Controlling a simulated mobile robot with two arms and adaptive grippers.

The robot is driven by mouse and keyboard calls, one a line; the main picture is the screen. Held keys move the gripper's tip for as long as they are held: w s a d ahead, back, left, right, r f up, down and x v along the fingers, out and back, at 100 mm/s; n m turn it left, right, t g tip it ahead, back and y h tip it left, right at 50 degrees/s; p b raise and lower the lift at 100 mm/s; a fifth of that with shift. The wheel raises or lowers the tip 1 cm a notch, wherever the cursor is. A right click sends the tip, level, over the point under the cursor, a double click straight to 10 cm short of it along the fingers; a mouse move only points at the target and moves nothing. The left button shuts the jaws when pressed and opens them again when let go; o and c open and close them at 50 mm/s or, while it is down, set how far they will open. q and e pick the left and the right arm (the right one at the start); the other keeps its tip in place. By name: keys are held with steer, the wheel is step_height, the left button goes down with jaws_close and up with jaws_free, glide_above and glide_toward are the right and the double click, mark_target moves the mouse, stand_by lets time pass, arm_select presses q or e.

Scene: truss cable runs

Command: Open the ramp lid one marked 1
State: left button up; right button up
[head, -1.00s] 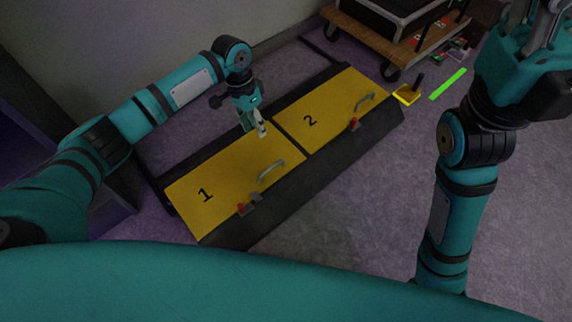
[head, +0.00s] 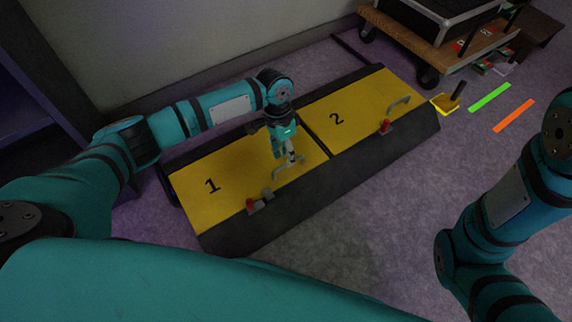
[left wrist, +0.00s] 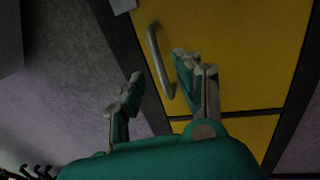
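Ramp lid one (head: 225,205) is a yellow panel marked 1, lying flat in the dark ramp (head: 270,222). It also fills much of the left wrist view (left wrist: 240,50). Its grey bar handle (head: 278,175) shows in the left wrist view (left wrist: 158,62) between the open fingers in the picture; contact cannot be told. My left gripper (head: 291,160) is open, pointing down at the handle, and partly covers it in the head view. A red latch piece (head: 251,206) with a grey block (head: 267,193) sits at the lid's front edge. My right gripper is out of view.
Lid two (head: 350,110), marked 2, lies flat beside lid one, with its own handle (head: 399,104) and red latch (head: 385,127). A wheeled wooden cart (head: 440,50) stands behind.

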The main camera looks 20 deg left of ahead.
arm_select(q)
steer(key=shift+s+d+f+b, duration=0.15)
steer(key=shift+f+b, duration=0.25)
steer(key=shift+f, duration=0.65)
jaws_close()
